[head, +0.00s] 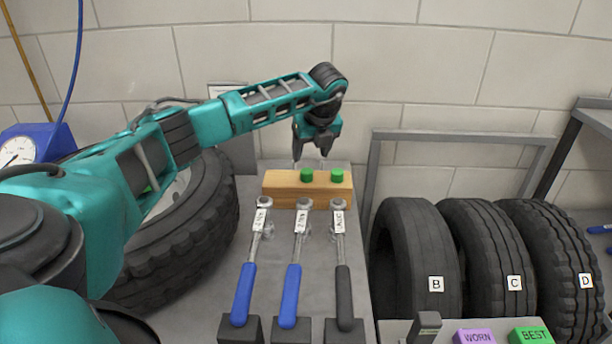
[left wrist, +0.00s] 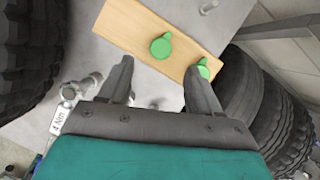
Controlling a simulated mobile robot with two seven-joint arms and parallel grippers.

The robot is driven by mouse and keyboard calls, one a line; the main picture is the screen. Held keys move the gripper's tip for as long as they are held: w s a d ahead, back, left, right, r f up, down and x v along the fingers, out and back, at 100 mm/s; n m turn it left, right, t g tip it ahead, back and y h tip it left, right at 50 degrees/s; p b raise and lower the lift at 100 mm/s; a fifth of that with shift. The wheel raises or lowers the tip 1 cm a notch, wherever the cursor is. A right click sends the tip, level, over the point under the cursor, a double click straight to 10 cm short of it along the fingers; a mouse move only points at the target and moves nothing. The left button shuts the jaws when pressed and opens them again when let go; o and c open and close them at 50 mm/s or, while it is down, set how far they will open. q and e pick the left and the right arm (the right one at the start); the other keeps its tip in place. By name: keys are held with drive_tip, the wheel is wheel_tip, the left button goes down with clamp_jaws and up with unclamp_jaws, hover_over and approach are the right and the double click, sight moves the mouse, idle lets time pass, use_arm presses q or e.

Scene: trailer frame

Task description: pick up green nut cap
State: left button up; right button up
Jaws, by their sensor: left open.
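Two green nut caps stand on top of a wooden block (head: 280,188). The left cap (head: 306,175) and the right cap (head: 337,175) are close together, toward the block's right part. My left gripper (head: 311,158) points down just above and behind the block, near the left cap; it is open and empty. In the left wrist view, one cap (left wrist: 161,46) shows beyond the gap between the fingertips (left wrist: 158,72). The other cap (left wrist: 203,66) is partly hidden by the right finger. The block (left wrist: 140,30) also shows there. My right gripper is not in view.
Three torque wrenches (head: 292,280) lie in front of the block on the grey bench (head: 215,290). A mounted tyre (head: 215,215) stands at left, with a small green bit near its hub. Tyres B, C and D (head: 415,240) stand at right by a grey frame (head: 375,165).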

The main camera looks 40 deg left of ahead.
sight(307, 171)
use_arm(q)
drive_tip(key=b+x, duration=0.1)
drive_tip(key=x, duration=0.7)
drive_tip(key=shift+r, duration=0.1)
drive_tip(key=c, duration=1.1)
